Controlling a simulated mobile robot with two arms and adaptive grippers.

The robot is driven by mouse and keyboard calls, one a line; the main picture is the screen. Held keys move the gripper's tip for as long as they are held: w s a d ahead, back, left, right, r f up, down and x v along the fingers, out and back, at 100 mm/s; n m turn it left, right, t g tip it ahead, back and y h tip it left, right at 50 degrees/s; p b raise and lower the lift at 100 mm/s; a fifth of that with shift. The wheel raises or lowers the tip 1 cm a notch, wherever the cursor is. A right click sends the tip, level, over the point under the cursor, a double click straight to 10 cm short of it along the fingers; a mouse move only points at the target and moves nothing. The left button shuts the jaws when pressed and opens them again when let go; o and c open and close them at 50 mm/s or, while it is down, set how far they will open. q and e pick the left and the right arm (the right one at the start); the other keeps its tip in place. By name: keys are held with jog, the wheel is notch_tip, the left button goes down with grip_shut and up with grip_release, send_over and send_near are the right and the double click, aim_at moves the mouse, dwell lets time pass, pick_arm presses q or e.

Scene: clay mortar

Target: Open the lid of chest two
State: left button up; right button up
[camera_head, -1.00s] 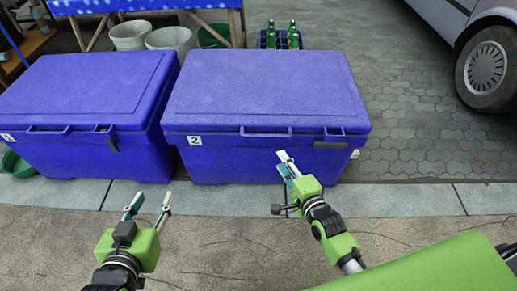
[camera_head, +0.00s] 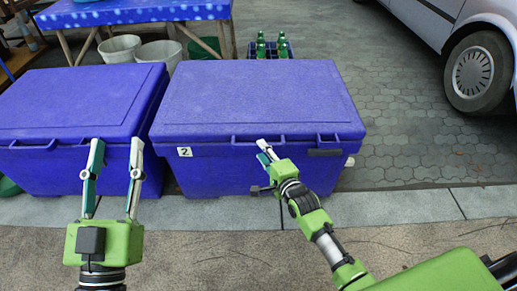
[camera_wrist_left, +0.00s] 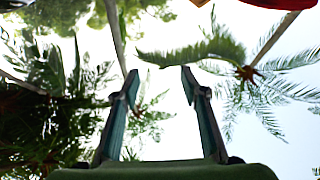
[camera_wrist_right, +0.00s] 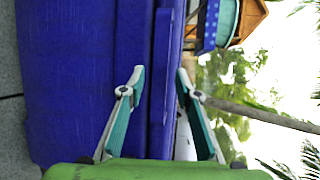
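Chest two (camera_head: 255,100) is a blue chest with a white "2" label (camera_head: 184,152), and its lid is closed. A raised handle (camera_head: 240,138) runs along the lid's front edge. My right gripper (camera_head: 263,150) is at the chest's front, just below this handle. In the right wrist view my right gripper (camera_wrist_right: 160,76) is open, with the lid's edge strip (camera_wrist_right: 165,60) showing between its fingers; I cannot tell if they touch it. My left gripper (camera_head: 117,158) is open and empty, pointing up in front of chest one. It also shows open in the left wrist view (camera_wrist_left: 160,75).
Blue chest one (camera_head: 75,100) stands close to the left, also closed. Behind are a blue-topped table (camera_head: 130,12), white buckets (camera_head: 120,48) and a crate of green bottles (camera_head: 283,48). A parked car (camera_head: 450,35) is at right. Paving right of chest two is clear.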

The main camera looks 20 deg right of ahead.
jog(key=b+x, duration=0.1)
jog(key=x, duration=0.3)
pick_arm(q)
jog(key=s+r+t+h, duration=0.1)
jog(key=s+r+t, duration=0.3)
jog(key=s+r, duration=0.1)
jog(key=shift+a+r+h, duration=0.25)
jog(key=shift+r+h, duration=0.05)
jog(key=shift+r, duration=0.45)
pick_arm(e)
jog(key=shift+c, duration=0.3)
grip_shut()
